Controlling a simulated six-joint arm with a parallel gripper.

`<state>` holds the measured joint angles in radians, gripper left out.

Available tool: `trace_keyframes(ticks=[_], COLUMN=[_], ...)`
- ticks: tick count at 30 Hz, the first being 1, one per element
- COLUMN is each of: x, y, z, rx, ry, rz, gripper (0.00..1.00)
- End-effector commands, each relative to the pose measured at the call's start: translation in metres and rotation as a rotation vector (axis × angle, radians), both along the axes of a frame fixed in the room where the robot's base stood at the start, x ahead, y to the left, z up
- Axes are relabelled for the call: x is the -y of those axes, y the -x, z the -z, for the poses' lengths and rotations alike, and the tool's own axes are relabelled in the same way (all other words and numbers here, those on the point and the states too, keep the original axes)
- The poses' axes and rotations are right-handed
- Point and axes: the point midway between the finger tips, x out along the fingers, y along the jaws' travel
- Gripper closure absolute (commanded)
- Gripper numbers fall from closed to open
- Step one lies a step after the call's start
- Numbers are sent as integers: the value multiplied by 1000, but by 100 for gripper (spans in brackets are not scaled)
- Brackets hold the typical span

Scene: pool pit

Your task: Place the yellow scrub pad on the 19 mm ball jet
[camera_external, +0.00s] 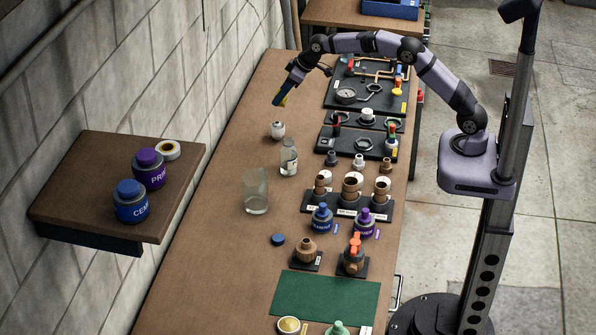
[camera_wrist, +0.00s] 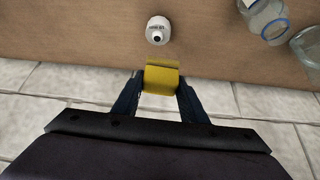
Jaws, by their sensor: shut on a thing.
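My gripper (camera_external: 282,97) is shut on the yellow scrub pad (camera_wrist: 161,79) and holds it up in the air near the wall side of the bench. In the wrist view the pad sits between the two fingertips (camera_wrist: 158,88). In the external view only a small yellow part of the pad (camera_external: 285,99) shows. A white rounded fitting with a dark hole, which looks like the ball jet (camera_external: 277,130), stands on the bench apart from the pad. It also shows in the wrist view (camera_wrist: 158,30), above the pad in the picture. Its label is too small to read.
A clear bottle (camera_external: 289,158) and an empty glass (camera_external: 256,192) stand near the ball jet. Racks of fittings (camera_external: 347,206) and valve boards (camera_external: 365,92) line the right side of the bench. A wall shelf (camera_external: 85,205) holds two cans and a tape roll.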

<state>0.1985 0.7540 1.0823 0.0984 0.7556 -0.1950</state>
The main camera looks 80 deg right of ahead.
Motion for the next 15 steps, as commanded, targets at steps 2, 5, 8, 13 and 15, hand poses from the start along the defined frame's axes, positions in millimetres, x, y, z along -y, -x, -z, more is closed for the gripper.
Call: trace_keyframes(ticks=[2,5,8,13,15], x=[6,12,14,16,16], y=[-8,-14,-18,-21,-21], z=[2,2,2,2,3], rx=[4,9,12,16,15], ry=[-2,-2,-3,-3,-2], rz=[-24,-49,-68,-81,-82], gripper=[83,83,83,83,83])
